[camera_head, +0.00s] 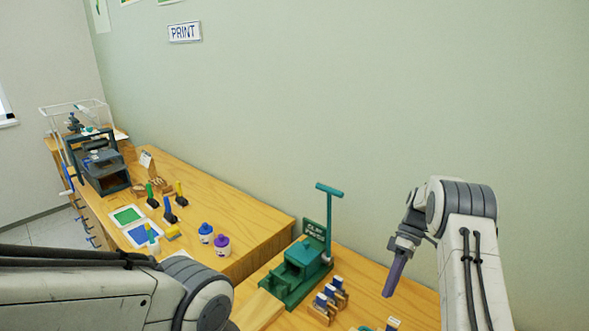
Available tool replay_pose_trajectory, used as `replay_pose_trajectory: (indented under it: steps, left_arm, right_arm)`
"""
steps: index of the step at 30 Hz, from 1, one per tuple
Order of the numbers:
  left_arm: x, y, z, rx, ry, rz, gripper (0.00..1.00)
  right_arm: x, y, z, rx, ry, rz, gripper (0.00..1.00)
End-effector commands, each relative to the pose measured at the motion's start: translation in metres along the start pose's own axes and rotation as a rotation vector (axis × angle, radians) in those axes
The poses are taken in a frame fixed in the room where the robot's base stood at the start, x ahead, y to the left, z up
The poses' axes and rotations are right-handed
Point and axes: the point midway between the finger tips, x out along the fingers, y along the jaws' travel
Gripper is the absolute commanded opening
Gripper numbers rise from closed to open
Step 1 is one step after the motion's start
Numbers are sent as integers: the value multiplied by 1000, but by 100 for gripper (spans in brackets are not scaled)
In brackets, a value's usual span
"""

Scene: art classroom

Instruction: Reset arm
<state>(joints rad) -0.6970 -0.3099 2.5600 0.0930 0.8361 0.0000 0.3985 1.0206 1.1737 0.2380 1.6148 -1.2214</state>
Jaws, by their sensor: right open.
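My right arm comes in from the right, and its gripper (390,290) points down over the right part of the front table, apart from the objects there. It is open and seen side-on, with nothing visible between its fingers. My left arm crosses the lower left corner. Its gripper is outside the picture.
A green clay press (297,268) with a tall handle stands left of my right gripper. Wooden stamps (328,300) stand between them. Purple (222,245) and blue (206,233) paint jars, ink pads (143,234) and a dark printing press (100,162) are farther left.

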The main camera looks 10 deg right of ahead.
Motion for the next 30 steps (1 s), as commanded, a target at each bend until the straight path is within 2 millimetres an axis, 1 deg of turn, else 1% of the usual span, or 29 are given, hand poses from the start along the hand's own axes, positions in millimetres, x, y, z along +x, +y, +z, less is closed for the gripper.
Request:
replay_pose_trajectory:
  steps: [1,2,5,6,7,8,9,11,12,14,15,17,18,21,24,27,30]
  left_arm:
    - [0,0,0,0,0,0,50]
    - [0,0,0,0,0,0,50]
    - [0,0,0,0,0,0,50]
    - [0,0,0,0,0,0,50]
    - [0,0,0,0,0,0,50]
    - [0,0,0,0,0,0,50]
    - [0,0,0,0,0,0,50]
    - [0,0,0,0,0,0,50]
    - [0,0,0,0,0,0,50]
    - [0,0,0,0,0,0,50]
    - [0,0,0,0,0,0,50]
    - [0,0,0,0,0,0,50]
    - [0,0,0,0,0,0,50]
    - [0,0,0,0,0,0,50]
    - [0,0,0,0,0,0,50]
    - [0,0,0,0,0,0,50]
    - [0,0,0,0,0,0,50]
  right_arm:
    - [-3,-18,-14,1,-22,29,45]
    - [-3,-29,-22,8,-36,49,45]
    - [1,-79,-50,39,-83,138,45]
    - [5,-102,-59,52,-97,179,45]
    - [9,-119,-65,61,-105,209,45]
    - [13,-136,-70,69,-110,240,45]
    - [20,-158,-74,79,-115,281,45]
    - [30,-190,-77,90,-115,340,45]
    - [39,-211,-77,94,-110,377,45]
    - [52,-241,-73,100,-97,430,45]
    - [62,-259,-68,101,-85,464,45]
    - [77,-285,-58,102,-60,509,45]
    - [87,-300,-50,101,-40,536,45]
    - [110,-328,-26,94,14,587,45]
    - [129,-344,-4,88,65,614,45]
    - [142,-352,12,84,104,627,45]
    - [148,-354,21,84,124,631,45]
